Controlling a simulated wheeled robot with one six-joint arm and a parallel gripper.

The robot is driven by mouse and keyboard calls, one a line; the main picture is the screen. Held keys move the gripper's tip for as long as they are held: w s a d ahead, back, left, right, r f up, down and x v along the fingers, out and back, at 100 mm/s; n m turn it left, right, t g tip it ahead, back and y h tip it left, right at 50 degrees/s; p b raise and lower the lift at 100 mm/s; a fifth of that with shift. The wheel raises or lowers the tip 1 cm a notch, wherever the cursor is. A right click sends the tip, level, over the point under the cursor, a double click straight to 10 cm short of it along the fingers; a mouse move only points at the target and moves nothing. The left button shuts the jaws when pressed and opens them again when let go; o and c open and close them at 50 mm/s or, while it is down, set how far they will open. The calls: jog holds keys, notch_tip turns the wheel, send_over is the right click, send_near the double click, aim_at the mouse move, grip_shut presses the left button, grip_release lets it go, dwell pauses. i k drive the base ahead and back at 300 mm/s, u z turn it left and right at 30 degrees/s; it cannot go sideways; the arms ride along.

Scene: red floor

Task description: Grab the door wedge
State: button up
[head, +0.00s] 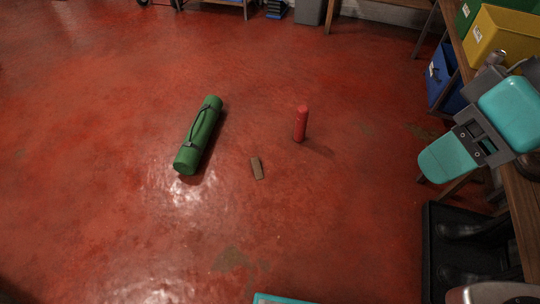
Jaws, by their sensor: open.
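The door wedge (257,168) is a small, narrow brown piece lying flat on the red floor near the middle of the head view. It lies apart from the things around it, with nothing covering it. Teal and grey links of my arm show at the right side of the view, well away from the wedge. I cannot make out my gripper's fingers in this view.
A green rolled mat (199,136) with dark straps lies left of the wedge. A black tray (431,250) with dark boots and a bench with yellow (500,40) and blue bins line the right. Floor around the wedge is clear.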

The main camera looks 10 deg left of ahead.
aim_at(258, 170)
jog(key=u, duration=0.2)
jog(key=i, duration=0.6)
jog(key=u, duration=0.8)
jog(key=i, duration=0.4)
jog(key=u, duration=0.45)
